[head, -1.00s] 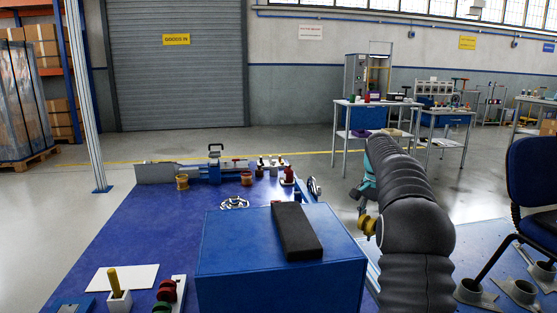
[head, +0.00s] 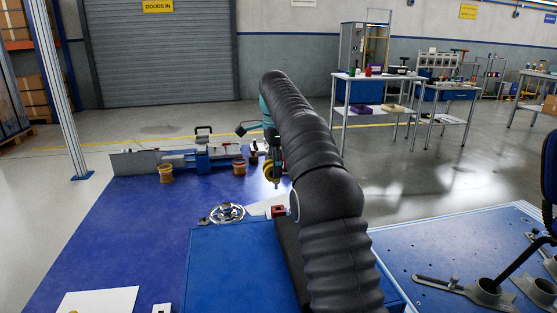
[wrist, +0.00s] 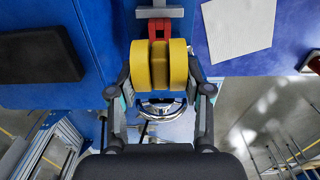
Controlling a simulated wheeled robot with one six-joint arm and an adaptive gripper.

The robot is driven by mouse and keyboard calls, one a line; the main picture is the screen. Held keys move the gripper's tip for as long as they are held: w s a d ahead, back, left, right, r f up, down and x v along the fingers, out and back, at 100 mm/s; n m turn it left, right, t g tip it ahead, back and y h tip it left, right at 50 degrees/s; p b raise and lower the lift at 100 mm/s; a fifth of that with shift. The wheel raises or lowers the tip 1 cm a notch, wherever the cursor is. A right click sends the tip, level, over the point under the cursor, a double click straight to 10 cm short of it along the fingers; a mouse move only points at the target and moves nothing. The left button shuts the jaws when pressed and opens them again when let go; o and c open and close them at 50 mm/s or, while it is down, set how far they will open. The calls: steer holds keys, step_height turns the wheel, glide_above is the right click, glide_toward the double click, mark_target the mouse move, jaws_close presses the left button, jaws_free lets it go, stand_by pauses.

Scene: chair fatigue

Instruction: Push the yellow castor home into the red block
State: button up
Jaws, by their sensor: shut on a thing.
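The yellow castor (head: 269,170), with two wheels and a short stem pointing down, hangs from my gripper (head: 273,160) above the table. In the wrist view my gripper (wrist: 160,84) has a finger on each side of the yellow castor (wrist: 140,68) and is shut on it. The red block (head: 279,211) is below and slightly right of the castor in the head view, with a visible gap between. In the wrist view the red block (wrist: 160,26) shows just beyond the castor, against a grey T-shaped part. The castor hides part of the block, including any socket.
A blue box (head: 215,270) with a black pad (head: 290,245) stands under my arm. A chrome handwheel (head: 227,212) lies left of the red block. A vice-like fixture (head: 203,155) and wooden spools (head: 165,172) stand behind.

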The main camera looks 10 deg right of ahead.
mark_target(277, 183)
steer(key=shift+d, duration=0.45)
steer(key=shift+a, duration=0.1)
steer(key=shift+f+b, duration=1.85)
steer(key=shift+f, duration=1)
steer(key=shift+p, duration=1.25)
steer(key=shift+f+b, duration=0.7)
steer(key=shift+f, duration=1)
steer(key=o, duration=1.2)
steer(key=shift+c, duration=0.2)
